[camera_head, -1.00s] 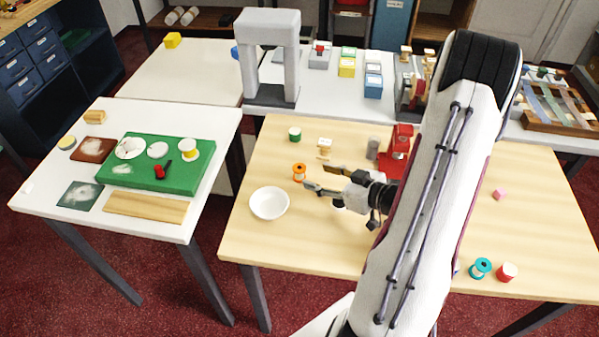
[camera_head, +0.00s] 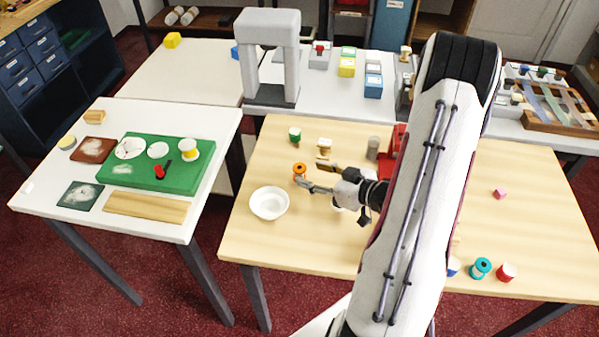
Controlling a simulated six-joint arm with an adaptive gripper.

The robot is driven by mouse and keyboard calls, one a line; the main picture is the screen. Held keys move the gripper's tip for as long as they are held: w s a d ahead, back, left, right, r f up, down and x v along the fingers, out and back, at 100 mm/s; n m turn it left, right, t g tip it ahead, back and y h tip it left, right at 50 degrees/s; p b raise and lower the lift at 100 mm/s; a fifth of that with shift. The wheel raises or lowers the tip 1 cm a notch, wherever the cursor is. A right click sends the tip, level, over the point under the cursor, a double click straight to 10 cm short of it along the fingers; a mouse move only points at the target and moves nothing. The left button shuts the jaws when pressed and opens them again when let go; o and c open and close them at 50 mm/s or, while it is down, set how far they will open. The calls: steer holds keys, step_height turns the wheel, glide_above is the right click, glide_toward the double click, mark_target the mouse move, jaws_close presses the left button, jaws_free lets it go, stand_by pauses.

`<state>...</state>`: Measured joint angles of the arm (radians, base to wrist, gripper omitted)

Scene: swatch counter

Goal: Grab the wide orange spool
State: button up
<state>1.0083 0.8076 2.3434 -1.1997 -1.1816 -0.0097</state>
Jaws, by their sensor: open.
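The orange spool (camera_head: 299,169) stands on the wooden table (camera_head: 330,240), behind the white bowl. My gripper (camera_head: 309,174) reaches in from the right with its fingers apart, empty. Its fingertips are close to the right side of the spool; one finger is on the near side and one on the far right side. I cannot tell whether they touch it. Part of the table is hidden behind my arm.
A white bowl (camera_head: 269,203) stands just in front of the spool. A grey cylinder (camera_head: 373,148) and a red object (camera_head: 394,145) are to the right. Teal (camera_head: 480,268) and red (camera_head: 506,272) spools stand front right.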

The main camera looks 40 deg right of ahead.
mark_target(305, 172)
steer(key=shift+f+x, duration=0.2)
steer(key=shift+x, duration=2.3)
steer(key=shift+d, duration=0.2)
steer(key=c, duration=1)
